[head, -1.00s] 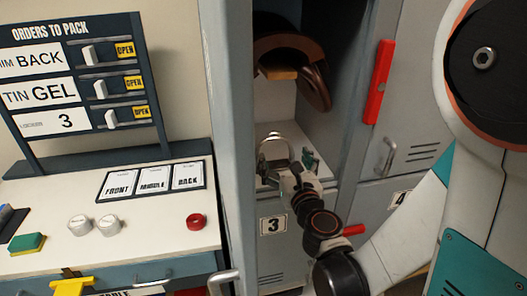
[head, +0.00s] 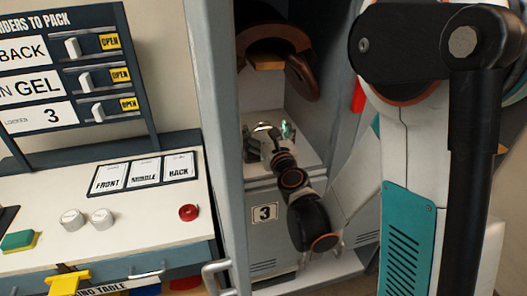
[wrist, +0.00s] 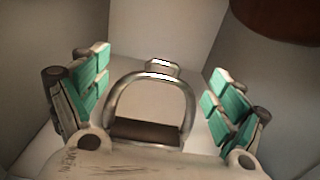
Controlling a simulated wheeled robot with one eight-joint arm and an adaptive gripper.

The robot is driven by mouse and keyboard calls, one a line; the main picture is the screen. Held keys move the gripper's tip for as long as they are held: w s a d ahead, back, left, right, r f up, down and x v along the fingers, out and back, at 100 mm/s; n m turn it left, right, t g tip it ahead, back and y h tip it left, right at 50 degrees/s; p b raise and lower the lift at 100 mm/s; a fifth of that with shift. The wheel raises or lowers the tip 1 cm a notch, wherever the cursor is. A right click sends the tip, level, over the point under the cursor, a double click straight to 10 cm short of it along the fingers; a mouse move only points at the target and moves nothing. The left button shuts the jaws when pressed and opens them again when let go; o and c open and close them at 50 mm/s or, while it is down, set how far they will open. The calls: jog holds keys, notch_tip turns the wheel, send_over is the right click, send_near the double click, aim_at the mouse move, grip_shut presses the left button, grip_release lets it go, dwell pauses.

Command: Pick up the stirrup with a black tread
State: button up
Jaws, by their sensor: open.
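The stirrup (wrist: 187,103) is a silver metal arch with a dark, blackish-brown tread (wrist: 146,131) at its bottom and a small loop at its top. In the wrist view it is between the spread green-padded fingers of my gripper (wrist: 158,108), with space on both sides of it. My gripper is open and touches neither side of the stirrup that I can see. In the head view my gripper (head: 268,140) reaches into the open locker 3, and the stirrup is mostly hidden there behind my wrist.
A brown saddle (head: 276,38) hangs above in the same locker. The locker's side walls and left post (head: 218,150) are close to my arm. A white table (head: 130,215) with two white tins (head: 102,217) and a red button (head: 188,212) stands at left.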

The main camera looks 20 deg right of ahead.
aim_at(264, 123)
jog(key=shift+w+d+r+b, duration=0.15)
jog(key=shift+w+b, duration=0.5)
jog(key=shift+w, duration=1.55)
jog(key=shift+c, duration=0.3)
jog(key=shift+s, duration=0.1)
jog(key=c, duration=1.7)
